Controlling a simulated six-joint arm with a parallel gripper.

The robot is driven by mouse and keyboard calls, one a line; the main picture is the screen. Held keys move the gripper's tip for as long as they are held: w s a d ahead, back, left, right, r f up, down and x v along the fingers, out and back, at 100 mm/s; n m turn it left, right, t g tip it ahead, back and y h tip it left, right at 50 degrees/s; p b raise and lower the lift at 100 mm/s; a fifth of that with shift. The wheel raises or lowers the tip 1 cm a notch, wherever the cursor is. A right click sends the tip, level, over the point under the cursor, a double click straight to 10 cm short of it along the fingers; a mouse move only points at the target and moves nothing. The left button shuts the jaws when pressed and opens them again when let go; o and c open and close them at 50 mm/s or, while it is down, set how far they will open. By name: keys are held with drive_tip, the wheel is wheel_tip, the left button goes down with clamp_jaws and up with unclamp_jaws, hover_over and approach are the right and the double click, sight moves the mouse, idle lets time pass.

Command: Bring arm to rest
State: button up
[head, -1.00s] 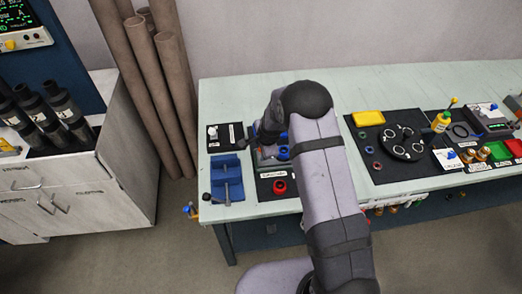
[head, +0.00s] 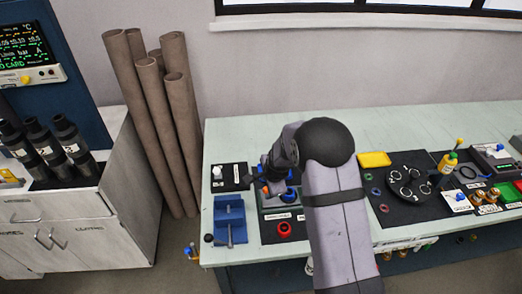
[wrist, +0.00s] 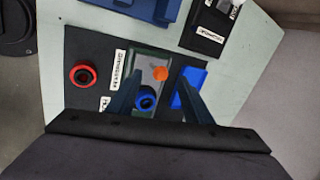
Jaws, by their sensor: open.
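My gripper (wrist: 158,95) is open, its two dark fingers apart with nothing held between them in the wrist view. It hangs over a black mat (wrist: 88,48) on the bench, pointing down. Between and just beyond the fingers are a grey-green tray (wrist: 146,62), an orange piece (wrist: 160,74) and a blue ring (wrist: 146,98). A blue block (wrist: 188,86) lies beside the right finger and is partly hidden by it. In the head view my arm bends over the bench, and my wrist partly hides the tray; the fingertips are hard to make out there.
A red ring (head: 284,229) sits on the same mat. A blue holder (head: 229,207) stands to its left. A round black rack (head: 409,187), a yellow block (head: 374,159) and bottles stand to the right of my arm. Brown tubes (head: 150,110) lean against the wall.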

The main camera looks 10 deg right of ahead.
drive_tip(key=shift+s+n, duration=0.1)
drive_tip(key=shift+n, duration=0.6)
drive_tip(key=s+f+n+g, duration=0.1)
drive_tip(key=s+n, duration=0.2)
drive_tip(key=s, duration=0.1)
drive_tip(key=s+f+n+g, duration=0.2)
drive_tip(key=s+n, duration=0.1)
drive_tip(key=s, duration=0.1)
drive_tip(key=s+f+n+g, duration=0.1)
drive_tip(key=s+n, duration=0.2)
drive_tip(key=s, duration=0.1)
drive_tip(key=shift+s+d+f, duration=0.25)
drive_tip(key=s+d+r+n+g+h, duration=0.1)
drive_tip(key=s+d+r+n+g, duration=0.2)
drive_tip(key=s, duration=0.7)
drive_tip(key=s+r+n+g, duration=0.1)
drive_tip(key=s+r+n, duration=0.2)
drive_tip(key=s+r, duration=0.55)
drive_tip(key=shift+w+d+r+t, duration=0.1)
drive_tip(key=shift+d+r+t, duration=0.2)
drive_tip(key=shift+r+t, duration=0.65)
drive_tip(key=shift+w+d+r+t, duration=0.1)
drive_tip(key=shift+d+r+t, duration=0.15)
drive_tip(key=shift+r+t, duration=0.65)
